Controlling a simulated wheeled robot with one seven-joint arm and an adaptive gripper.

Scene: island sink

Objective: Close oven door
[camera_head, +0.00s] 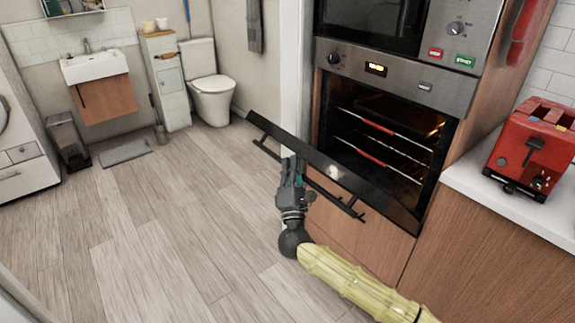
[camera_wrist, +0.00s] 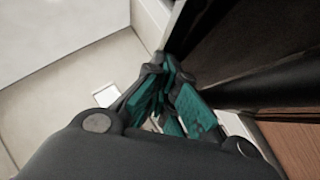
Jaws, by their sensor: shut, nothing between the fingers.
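The oven (camera_head: 390,140) is built into a wood-fronted cabinet, its lit inside and racks in plain view. Its dark oven door (camera_head: 335,172) is partly open and tilts outward, away from the opening. A black bar handle (camera_head: 338,203) runs along the door's outer side. My gripper (camera_head: 292,163) is shut and empty, at the outer side of the door near the handle. In the wrist view the teal-padded fingers (camera_wrist: 168,75) are close together beside a dark panel that looks like the door. I cannot tell whether the fingers touch the door or handle.
A microwave (camera_head: 380,20) sits above the oven. A red toaster (camera_head: 535,150) stands on the white counter (camera_head: 480,175) at the right. The wooden floor (camera_head: 170,220) left of my arm is clear, back to the toilet (camera_head: 212,90) and sink (camera_head: 95,66).

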